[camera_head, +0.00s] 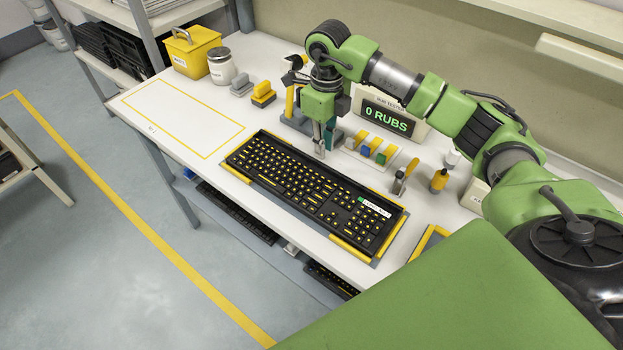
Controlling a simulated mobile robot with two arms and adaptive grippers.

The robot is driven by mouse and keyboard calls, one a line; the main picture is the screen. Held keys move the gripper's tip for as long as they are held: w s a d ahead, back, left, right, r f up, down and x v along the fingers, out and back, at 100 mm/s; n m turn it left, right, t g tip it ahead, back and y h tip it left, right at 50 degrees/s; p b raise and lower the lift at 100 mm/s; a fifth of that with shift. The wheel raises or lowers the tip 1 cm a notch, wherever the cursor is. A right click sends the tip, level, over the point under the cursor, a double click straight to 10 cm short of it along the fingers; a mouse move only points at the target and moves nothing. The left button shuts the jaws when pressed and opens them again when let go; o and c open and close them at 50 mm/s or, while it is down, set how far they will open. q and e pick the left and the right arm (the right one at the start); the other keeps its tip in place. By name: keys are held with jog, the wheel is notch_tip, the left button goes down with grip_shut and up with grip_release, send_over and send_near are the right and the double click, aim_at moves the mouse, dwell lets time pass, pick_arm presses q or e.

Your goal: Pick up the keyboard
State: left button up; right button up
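The black keyboard (300,185) with yellow key legends lies flat on the white table. It sits on a grey base with yellow edge pieces, and a small white-and-green label is near its right end. My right gripper (322,148) points down just above and behind the keyboard's far edge, near its middle. No contact with the keyboard is clear. Its fingers overlap in this view, so whether they are open or shut is unclear. My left gripper is not in view.
A "0 RUBS" display (388,118) stands behind the keyboard. A holder with coloured blocks (376,153) is close to the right gripper. A yellow bin (191,51) and a jar (222,66) stand far left. A yellow-outlined area (184,117) left of the keyboard is clear.

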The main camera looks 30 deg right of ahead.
aim_at(324, 165)
jog(key=f, duration=0.1)
jog(key=f+p, duration=0.2)
jog(key=f, duration=0.1)
jog(key=shift+s+f, duration=0.1)
jog(key=shift+s, duration=0.25)
jog(key=shift+f, duration=0.5)
grip_shut()
jog(key=shift+w+r, duration=0.1)
